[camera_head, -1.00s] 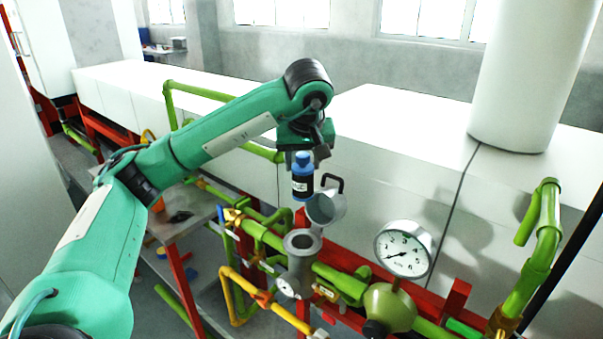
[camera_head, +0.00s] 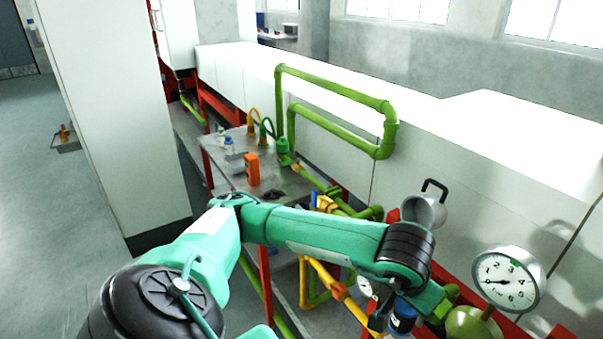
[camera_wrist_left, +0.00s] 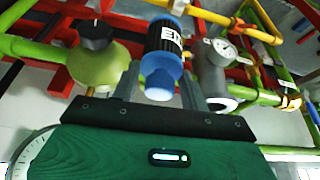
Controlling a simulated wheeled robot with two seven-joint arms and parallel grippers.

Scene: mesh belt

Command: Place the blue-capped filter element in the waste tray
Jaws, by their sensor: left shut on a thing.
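The filter element (camera_head: 403,318) has a blue cap and a dark body with white lettering. My left gripper (camera_head: 390,316) is shut on it near the bottom of the head view, partly hidden by my wrist. In the left wrist view the filter element (camera_wrist_left: 164,50) sits between the two fingers (camera_wrist_left: 163,85), its blue cap end toward the camera. The grey filter housing (camera_wrist_left: 215,75) stands beside it there. I cannot clearly pick out the waste tray; a small shallow tray-like thing (camera_head: 68,147) shows at the far left. My right gripper is out of view.
A metal table (camera_head: 285,183) holds an orange device (camera_head: 252,168), a small blue-capped bottle (camera_head: 228,146) and other items. Green pipes (camera_head: 335,83) rise behind it. The grey housing lid (camera_head: 425,211) is open, near a pressure gauge (camera_head: 505,279).

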